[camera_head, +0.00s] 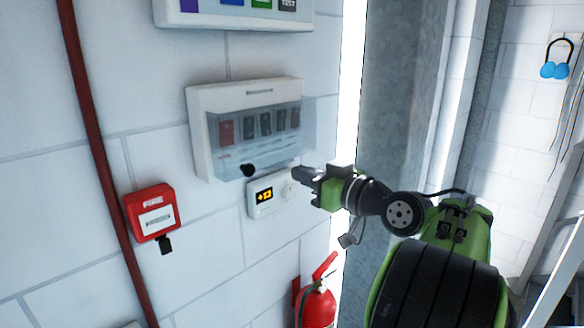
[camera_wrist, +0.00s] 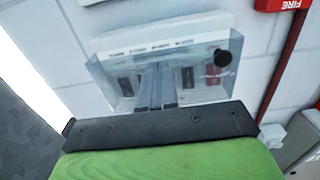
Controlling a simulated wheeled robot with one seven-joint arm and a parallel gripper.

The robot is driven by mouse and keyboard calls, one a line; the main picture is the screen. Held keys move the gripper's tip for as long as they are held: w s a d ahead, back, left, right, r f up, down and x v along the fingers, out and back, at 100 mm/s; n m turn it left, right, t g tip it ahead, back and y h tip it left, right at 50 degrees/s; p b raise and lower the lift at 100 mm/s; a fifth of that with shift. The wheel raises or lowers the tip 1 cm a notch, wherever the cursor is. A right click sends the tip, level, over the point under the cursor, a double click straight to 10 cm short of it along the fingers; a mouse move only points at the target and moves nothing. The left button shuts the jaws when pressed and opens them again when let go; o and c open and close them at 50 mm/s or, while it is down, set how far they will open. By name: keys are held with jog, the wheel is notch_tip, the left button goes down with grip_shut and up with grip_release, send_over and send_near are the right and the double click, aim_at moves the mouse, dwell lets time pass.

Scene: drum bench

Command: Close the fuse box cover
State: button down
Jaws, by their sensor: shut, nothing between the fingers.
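The fuse box (camera_head: 198,140) is a white case on the wall with a row of dark fuses and one red fuse. Its clear cover (camera_head: 309,112) reaches past the case's right edge and appears to stand off the front, partly open. A black knob (camera_head: 248,170) is at the cover's lower edge; it also shows in the wrist view (camera_wrist: 222,57). My gripper (camera_head: 296,173) is shut and empty, just below the cover's lower right. In the wrist view my fingers (camera_wrist: 157,75) overlap the cover; I cannot tell whether they touch it.
A red fire call point (camera_head: 153,212) is lower left, beside a red pipe (camera_head: 88,130). A fire extinguisher (camera_head: 317,306) hangs below. A grey column (camera_head: 395,100) stands to the right.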

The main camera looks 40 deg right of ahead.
jog(key=w+p, duration=0.1)
jog(key=w, duration=0.2)
jog(key=shift+w+a, duration=0.1)
jog(key=shift+w, duration=0.3)
jog(key=shift+s, duration=0.1)
jog(key=w+b, duration=0.1)
jog(key=b, duration=0.1)
jog(key=shift+f+t+b, duration=0.35)
jog(key=shift+t+b, duration=0.05)
jog(key=shift+a, duration=0.1)
